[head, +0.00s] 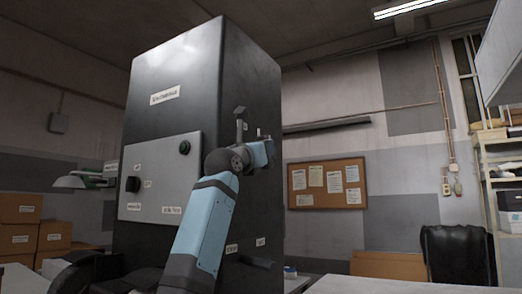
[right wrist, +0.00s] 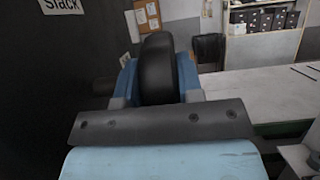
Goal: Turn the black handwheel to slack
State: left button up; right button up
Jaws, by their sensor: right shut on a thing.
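The black handwheel (right wrist: 158,70) stands edge-on in the right wrist view. My right gripper (right wrist: 156,84) is shut on it, with one blue finger on each side of the rim. A white label reading "Slack" (right wrist: 62,5) is on the dark surface at the upper left of that view. In the head view my blue right arm reaches up in front of the tall dark cabinet (head: 185,80); I cannot clearly make out its fingers or the held wheel there. My left gripper is not in view.
Cardboard boxes (head: 20,208) stand at left. A pale tabletop (right wrist: 255,97) extends right, with a black chair (head: 456,252) beyond.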

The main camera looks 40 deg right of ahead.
jog(key=o, duration=0.9)
jog(key=shift+o, duration=0.2)
jog(key=v, duration=1.3)
jog(key=shift+a+b, duration=0.3)
jog(key=shift+s+f, duration=0.1)
jog(key=shift+f, duration=0.05)
